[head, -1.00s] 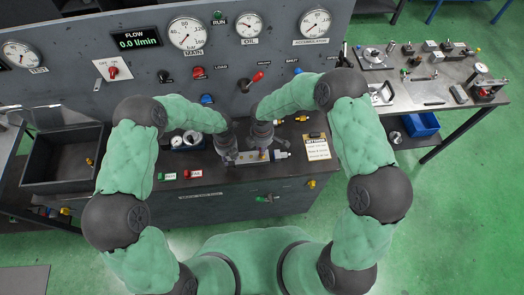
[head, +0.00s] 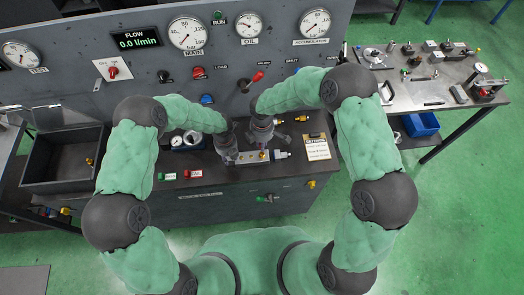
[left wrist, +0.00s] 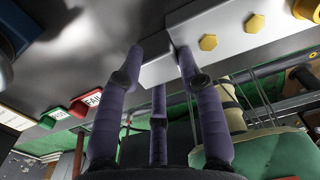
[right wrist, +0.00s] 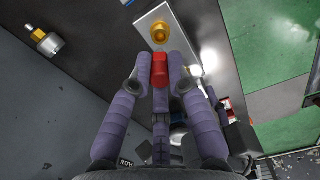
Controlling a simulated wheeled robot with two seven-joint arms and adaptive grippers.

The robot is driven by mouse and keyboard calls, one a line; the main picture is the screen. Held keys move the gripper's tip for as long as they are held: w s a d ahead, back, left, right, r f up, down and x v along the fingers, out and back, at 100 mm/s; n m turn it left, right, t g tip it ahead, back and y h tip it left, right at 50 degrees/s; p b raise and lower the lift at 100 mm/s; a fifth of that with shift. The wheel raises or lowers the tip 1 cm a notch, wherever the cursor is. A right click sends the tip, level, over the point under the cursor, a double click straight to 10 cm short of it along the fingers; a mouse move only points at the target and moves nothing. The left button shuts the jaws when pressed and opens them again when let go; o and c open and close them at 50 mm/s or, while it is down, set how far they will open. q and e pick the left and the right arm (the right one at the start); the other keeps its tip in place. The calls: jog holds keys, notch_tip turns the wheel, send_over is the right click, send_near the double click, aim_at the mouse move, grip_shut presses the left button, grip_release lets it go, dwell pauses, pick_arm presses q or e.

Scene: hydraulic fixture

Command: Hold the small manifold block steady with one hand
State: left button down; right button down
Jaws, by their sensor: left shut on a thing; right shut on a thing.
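The small manifold block (head: 250,157) is a silver metal bar on the front of the dark bench in the head view. It shows in the left wrist view (left wrist: 222,48) with two yellow hex fittings on it. My left gripper (left wrist: 160,62) is shut on the block's left end, with a finger on each side. My right gripper (right wrist: 160,82) is shut on a small red piece (right wrist: 160,66) beside the block. A brass fitting (right wrist: 160,32) sits on the block in the right wrist view. In the head view the right fingers partly hide the red piece.
Green and red label tags (head: 182,175) lie left of the block. A notes clipboard (head: 317,148) lies to its right. A black tray (head: 60,165) stands at the far left. The gauge panel (head: 240,60) rises behind the bench.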

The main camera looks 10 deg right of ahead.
pick_arm(q)
jog(key=c, duration=0.7)
grip_release()
jog(key=shift+r, duration=0.1)
notch_tip(320, 180, up, 12)
jog(key=shift+f, duration=0.1)
